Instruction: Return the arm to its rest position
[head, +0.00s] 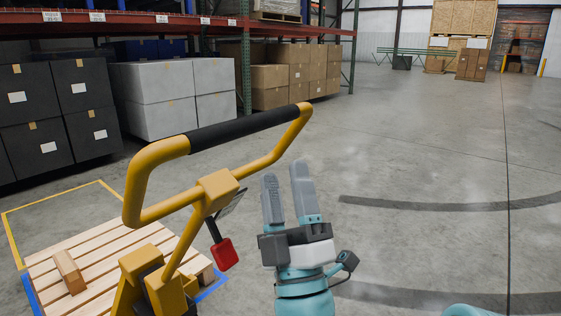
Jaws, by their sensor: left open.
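My left gripper (285,170) is in the middle of the head view, pointing up and away, with its two grey fingers apart and nothing between them. Its teal wrist comes up from the bottom edge. The fingers appear just right of the yellow pallet jack handle (237,130), which has a black grip. I cannot tell how near they are in depth, but no contact shows. A small teal part, which looks like mine, shows at the bottom edge right of centre. My right gripper is not in view.
The pallet jack stands at a wooden pallet (100,255) at lower left. A red lever (224,254) hangs near its handle. Racks with black bins (75,85), light grey boxes (160,80) and brown cartons (270,76) stand behind. The concrete floor (430,150) to the right is open.

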